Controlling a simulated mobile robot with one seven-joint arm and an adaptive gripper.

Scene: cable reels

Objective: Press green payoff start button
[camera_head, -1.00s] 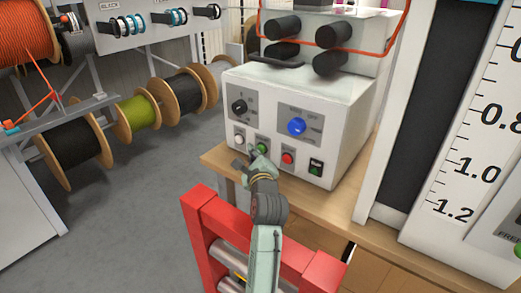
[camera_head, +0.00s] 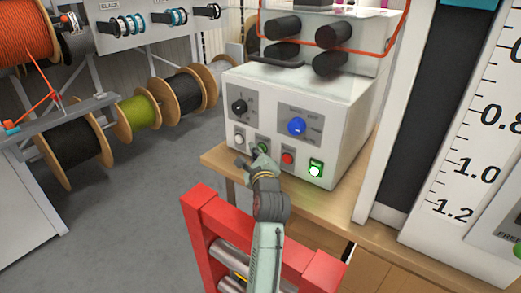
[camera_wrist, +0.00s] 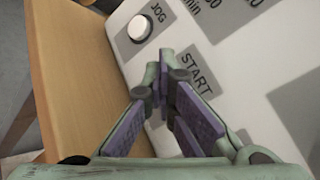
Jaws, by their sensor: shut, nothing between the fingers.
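The green start button (camera_head: 262,147) is on the front panel of a white control box (camera_head: 345,125), mostly covered by my gripper in the head view. My gripper (camera_head: 253,153) is shut and empty, its tips at the panel at this button. In the wrist view the closed fingertips (camera_wrist: 165,62) are beside the START label (camera_wrist: 197,73), and the button itself is hidden behind them. I cannot tell whether the tips touch it. The rocker switch (camera_head: 316,168) at the panel's lower right is lit bright green.
A white JOG button (camera_wrist: 141,28) is close to the fingertips. A red button (camera_head: 288,158), a blue knob (camera_head: 297,126) and a black knob (camera_head: 239,106) share the panel. The box stands on a wooden table (camera_head: 218,160). A red frame (camera_head: 201,212) is below my arm.

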